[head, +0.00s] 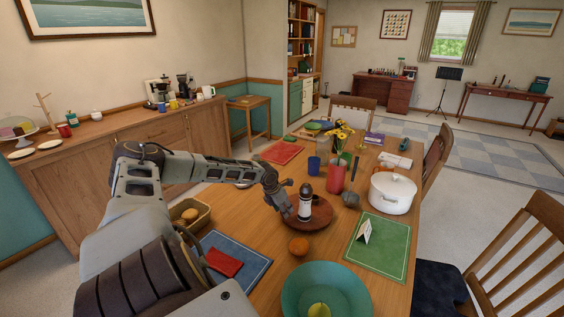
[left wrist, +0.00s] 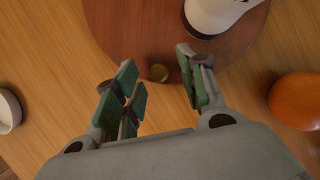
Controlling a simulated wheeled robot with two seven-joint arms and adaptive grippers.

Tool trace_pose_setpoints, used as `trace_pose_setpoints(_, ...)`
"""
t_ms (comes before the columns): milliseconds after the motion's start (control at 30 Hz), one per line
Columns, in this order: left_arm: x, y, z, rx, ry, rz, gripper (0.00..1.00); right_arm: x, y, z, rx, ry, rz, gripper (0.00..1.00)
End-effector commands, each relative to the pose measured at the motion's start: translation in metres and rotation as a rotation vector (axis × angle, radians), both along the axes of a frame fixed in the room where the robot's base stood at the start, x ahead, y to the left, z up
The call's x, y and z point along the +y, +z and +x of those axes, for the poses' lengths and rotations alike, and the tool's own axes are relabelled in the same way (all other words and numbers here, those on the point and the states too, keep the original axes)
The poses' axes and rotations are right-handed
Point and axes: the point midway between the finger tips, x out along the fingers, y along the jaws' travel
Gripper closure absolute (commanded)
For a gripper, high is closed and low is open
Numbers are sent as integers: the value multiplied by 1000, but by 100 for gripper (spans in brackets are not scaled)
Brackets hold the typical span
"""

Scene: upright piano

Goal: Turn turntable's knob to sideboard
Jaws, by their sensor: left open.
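The turntable (head: 320,220) is a round reddish-brown wooden disc on the dining table; part of it also shows at the top of the left wrist view (left wrist: 125,30). Its knob (left wrist: 158,73) is a small brass-coloured ball at the disc's near rim. My left gripper (head: 285,207) is at the disc's left side in the head view. In the left wrist view its open fingers (left wrist: 156,68) are on either side of the knob, with gaps to both. The knob cannot be made out in the head view. The wooden sideboard (head: 130,150) stands along the left wall. My right gripper is not in view.

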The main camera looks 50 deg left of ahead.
Motion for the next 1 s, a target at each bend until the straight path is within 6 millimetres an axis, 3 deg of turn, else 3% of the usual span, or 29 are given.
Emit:
trace_pose_setpoints(367, 0, 10, -4, -1, -1, 1, 60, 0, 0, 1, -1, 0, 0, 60)
trace_pose_setpoints(1000, -1, 53, -21, -1, 0, 2, 60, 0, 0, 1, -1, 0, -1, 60)
